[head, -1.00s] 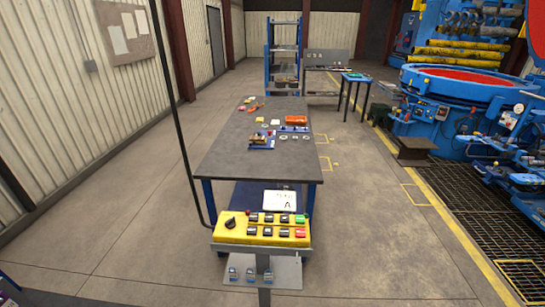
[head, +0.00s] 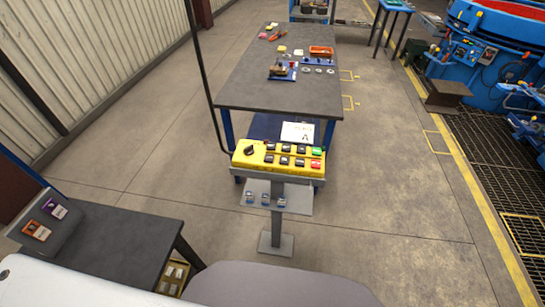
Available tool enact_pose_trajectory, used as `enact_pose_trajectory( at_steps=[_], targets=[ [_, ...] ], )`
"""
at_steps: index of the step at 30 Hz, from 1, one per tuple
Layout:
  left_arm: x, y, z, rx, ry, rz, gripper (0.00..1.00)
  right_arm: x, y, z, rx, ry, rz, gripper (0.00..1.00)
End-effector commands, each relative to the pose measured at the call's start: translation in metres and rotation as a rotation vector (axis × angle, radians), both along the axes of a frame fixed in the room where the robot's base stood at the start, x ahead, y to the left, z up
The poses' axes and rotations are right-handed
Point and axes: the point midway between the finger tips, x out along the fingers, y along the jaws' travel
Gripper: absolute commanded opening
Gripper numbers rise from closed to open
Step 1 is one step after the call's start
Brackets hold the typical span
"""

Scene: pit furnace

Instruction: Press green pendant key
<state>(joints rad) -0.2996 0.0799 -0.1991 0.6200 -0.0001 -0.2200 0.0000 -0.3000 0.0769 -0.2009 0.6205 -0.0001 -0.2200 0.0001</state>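The yellow pendant (head: 258,160) sits on top of a grey post in the middle of the head view. Its green key (head: 317,151) is at the upper right of the key rows, just above a red key (head: 315,164). Several black keys fill the rows to the left, and a black rotary knob (head: 249,150) is at the left end. A black cable rises from the pendant's left side. Neither of my grippers is in view.
A grey workbench (head: 250,90) with small parts stands behind the pendant. A dark side table (head: 120,240) is at the lower left. Blue furnace machinery (head: 475,50) and a floor grating (head: 470,170) are at right. Concrete floor is clear around the post.

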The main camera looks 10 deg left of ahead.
Motion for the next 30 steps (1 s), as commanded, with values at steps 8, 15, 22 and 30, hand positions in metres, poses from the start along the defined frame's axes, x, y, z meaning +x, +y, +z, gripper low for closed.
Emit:
enact_pose_trajectory(
  at_steps=[8, 15, 22, 30],
  targets=[
    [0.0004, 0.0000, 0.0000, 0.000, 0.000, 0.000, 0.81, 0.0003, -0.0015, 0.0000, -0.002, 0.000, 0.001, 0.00],
    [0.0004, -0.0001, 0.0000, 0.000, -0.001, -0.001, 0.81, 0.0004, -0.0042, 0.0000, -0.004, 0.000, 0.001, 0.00],
    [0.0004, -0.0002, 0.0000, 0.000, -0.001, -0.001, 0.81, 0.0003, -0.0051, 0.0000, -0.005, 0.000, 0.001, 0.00],
    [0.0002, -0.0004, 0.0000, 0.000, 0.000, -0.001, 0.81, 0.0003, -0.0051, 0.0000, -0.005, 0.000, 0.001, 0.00]
  ],
)
